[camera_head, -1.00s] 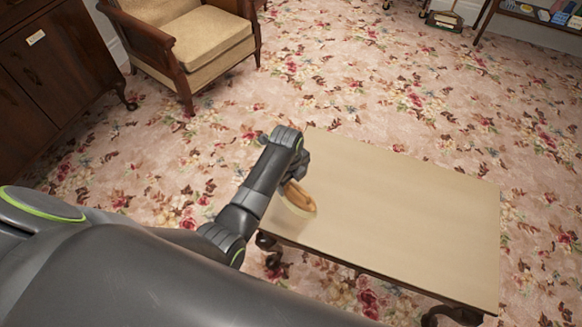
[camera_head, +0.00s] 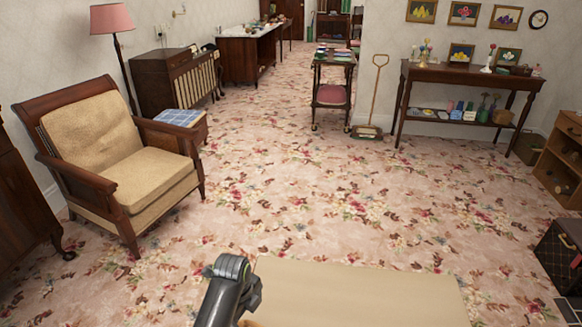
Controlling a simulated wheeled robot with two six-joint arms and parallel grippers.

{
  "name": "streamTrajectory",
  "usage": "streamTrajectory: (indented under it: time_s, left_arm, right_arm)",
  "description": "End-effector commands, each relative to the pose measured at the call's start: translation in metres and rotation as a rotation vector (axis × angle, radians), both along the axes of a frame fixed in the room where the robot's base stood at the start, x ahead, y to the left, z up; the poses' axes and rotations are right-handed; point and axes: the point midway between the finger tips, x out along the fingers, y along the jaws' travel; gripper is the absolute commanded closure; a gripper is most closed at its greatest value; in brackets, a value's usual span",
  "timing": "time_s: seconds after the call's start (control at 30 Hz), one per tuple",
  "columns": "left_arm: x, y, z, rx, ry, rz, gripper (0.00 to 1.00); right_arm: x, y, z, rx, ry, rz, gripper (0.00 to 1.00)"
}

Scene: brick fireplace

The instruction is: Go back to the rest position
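A grey arm of mine with a thin green ring (camera_head: 228,290) reaches up from the bottom edge in the head view, over the left end of a low pale table (camera_head: 360,290). Only the far part of the tabletop shows. A small bit of something orange-brown (camera_head: 250,323) shows beside the arm at the bottom edge; most of it is cut off. The fingers of my left and right grippers are not in view.
A tan armchair (camera_head: 150,185) stands at the left, a dark cabinet (camera_head: 22,205) at the far left edge. A console table (camera_head: 465,75), a trolley (camera_head: 332,85) and a shelf (camera_head: 562,160) stand farther back. The flowered carpet (camera_head: 320,190) between is clear.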

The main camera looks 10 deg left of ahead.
Motion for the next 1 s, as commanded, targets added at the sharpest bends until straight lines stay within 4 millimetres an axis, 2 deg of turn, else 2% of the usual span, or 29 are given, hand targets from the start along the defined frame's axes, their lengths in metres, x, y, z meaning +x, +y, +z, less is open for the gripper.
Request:
streamTrajectory:
  time_s: [0.17, 0.33, 0.47, 0.67, 0.8, 1.0]
  left_arm:
    - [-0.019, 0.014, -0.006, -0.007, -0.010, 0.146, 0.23]
    - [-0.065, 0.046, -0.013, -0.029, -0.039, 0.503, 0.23]
    - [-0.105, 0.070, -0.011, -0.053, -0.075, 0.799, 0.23]
    - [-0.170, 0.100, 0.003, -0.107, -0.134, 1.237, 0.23]
    - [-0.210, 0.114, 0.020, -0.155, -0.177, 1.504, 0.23]
    - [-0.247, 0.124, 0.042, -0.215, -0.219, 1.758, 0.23]
  right_arm:
    - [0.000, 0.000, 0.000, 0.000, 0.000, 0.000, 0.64]
    - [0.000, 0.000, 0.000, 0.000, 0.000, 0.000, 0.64]
    - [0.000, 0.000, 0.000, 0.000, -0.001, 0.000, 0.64]
    - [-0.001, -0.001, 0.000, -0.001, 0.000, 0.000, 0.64]
    - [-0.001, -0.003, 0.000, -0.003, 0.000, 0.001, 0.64]
    - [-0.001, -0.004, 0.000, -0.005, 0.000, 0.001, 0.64]
